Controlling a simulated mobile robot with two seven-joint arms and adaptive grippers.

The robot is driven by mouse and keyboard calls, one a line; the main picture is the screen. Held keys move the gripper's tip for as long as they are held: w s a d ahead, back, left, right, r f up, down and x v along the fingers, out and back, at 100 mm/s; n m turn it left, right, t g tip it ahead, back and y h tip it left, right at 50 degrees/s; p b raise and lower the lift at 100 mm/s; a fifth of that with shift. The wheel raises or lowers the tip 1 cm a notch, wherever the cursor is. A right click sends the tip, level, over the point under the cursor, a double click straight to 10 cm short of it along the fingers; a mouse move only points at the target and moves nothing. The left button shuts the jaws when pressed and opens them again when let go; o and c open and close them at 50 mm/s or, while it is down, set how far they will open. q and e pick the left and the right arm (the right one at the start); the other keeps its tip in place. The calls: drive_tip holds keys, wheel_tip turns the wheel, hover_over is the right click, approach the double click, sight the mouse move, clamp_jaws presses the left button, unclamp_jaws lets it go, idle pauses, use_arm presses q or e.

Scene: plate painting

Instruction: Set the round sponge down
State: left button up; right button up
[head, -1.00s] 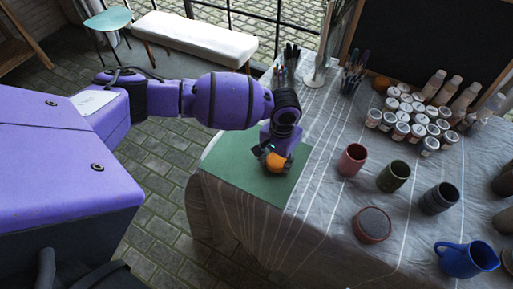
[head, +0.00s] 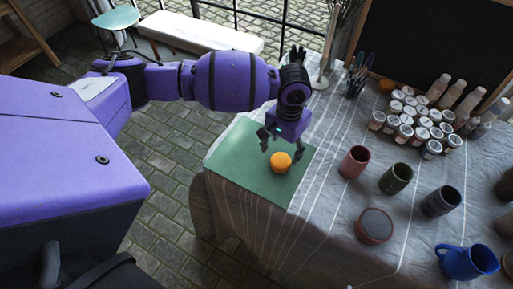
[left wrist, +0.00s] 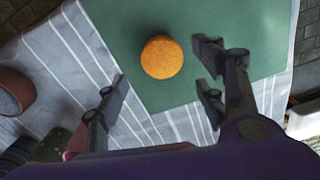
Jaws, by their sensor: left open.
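The round sponge (head: 281,162) is orange and rests on the green mat (head: 243,158) at the table's near left corner. It also shows in the left wrist view (left wrist: 162,57), lying flat on the mat with nothing touching it. My left gripper (head: 282,150) is open and empty, just above and behind the sponge in the head view. In the left wrist view its fingers (left wrist: 160,88) are spread wide apart, with the sponge beyond the gap between them. My right gripper is not in view.
A pink cup (head: 354,162), a dark green cup (head: 396,178), a dark grey cup (head: 440,199) and a reddish round pot (head: 374,226) stand right of the mat. A blue jug (head: 467,261) is at lower right. Several paint jars (head: 415,122) stand at the back.

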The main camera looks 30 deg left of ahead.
sight(282, 160)
use_arm(q)
wheel_tip(282, 160, up, 5)
drive_tip(key=shift+r, duration=0.1)
idle(0.6)
drive_tip(key=s+d+f, duration=0.2)
drive_tip(key=s, duration=0.1)
drive_tip(key=s+d+f+m+h, duration=0.1)
drive_tip(key=s+d+f, duration=0.1)
drive_tip(key=s+f, duration=0.1)
drive_tip(key=s+d+f+m+h, duration=0.1)
drive_tip(key=s+d+f, duration=0.2)
drive_tip(key=s, duration=0.2)
drive_tip(key=s+d+f+h, duration=0.1)
drive_tip(key=s+f+h, duration=0.1)
drive_tip(key=s, duration=0.5)
drive_tip(key=s+a+n+t+y, duration=0.1)
drive_tip(key=s+a+n+y, duration=0.35)
drive_tip(key=s+a, duration=1.3)
drive_tip(key=w+d+f+t+p, duration=0.1)
drive_tip(key=w+d+f+t, duration=0.3)
drive_tip(key=w+f+t, duration=0.3)
wheel_tip(282, 160, down, 3)
drive_tip(key=shift+w+f+h+p, duration=0.1)
drive_tip(key=shift+w+h+p, duration=0.25)
drive_tip(key=shift+w, duration=0.25)
